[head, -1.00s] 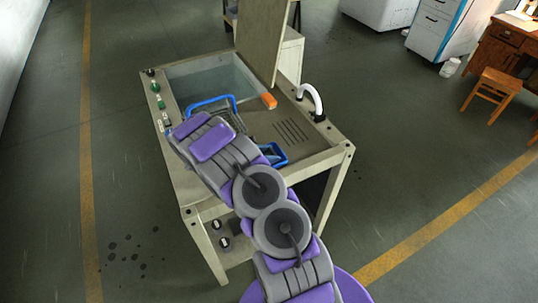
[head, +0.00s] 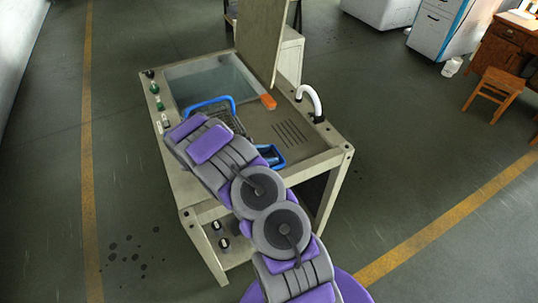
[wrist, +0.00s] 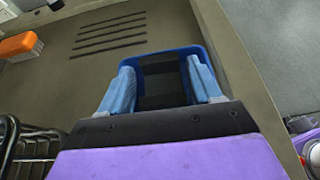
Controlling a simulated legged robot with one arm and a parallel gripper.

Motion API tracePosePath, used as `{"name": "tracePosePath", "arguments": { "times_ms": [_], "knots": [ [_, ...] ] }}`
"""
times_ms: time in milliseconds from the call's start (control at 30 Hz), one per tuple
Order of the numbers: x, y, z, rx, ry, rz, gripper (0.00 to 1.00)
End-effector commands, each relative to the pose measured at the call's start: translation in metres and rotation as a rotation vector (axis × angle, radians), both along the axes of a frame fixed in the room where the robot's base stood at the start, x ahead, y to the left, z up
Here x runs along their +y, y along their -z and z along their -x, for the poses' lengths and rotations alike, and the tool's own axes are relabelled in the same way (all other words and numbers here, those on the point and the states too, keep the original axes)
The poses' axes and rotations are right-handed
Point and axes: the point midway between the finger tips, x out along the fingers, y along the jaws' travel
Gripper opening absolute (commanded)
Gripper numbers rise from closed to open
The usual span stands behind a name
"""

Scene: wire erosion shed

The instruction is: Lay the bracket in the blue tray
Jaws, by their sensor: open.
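The blue tray (head: 283,157) sits on the machine's bed, partly hidden by my arm in the head view. In the wrist view its blue rim (wrist: 178,51) shows just beyond my fingers. My gripper (wrist: 160,67) is over the tray, with its two light blue fingers spread apart. Between the fingers is a dark grey piece (wrist: 162,101), seemingly the bracket, inside the tray's outline. Its shape is hard to make out, and its lower part is hidden by my gripper. In the head view my fingers and the tray's inside are hidden.
A wire basket (wrist: 28,143) with a blue handle (head: 211,102) stands left of the tray. An orange block (head: 268,102) lies behind, near slots in the bed. A white curved spout (head: 313,97) rises at the right. An upright panel (head: 261,40) stands at the back.

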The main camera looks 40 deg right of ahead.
Motion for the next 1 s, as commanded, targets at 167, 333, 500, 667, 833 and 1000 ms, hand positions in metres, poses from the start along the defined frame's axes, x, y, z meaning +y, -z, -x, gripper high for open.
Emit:
{"name": "tracePosePath", "arguments": {
  "times_ms": [167,333,500,667,833,1000],
  "knots": [
    [0.036,-0.017,-0.010,-0.001,-0.005,0.002,0.64],
    [0.067,-0.030,-0.018,-0.004,-0.005,0.002,0.64],
    [0.085,-0.038,-0.022,-0.002,-0.002,0.001,0.64],
    [0.091,-0.044,-0.022,-0.009,0.006,0.000,0.64],
    [0.088,-0.078,-0.006,-0.077,0.084,-0.005,0.64],
    [0.092,-0.129,0.027,-0.201,0.219,-0.025,0.64]
  ]
}}
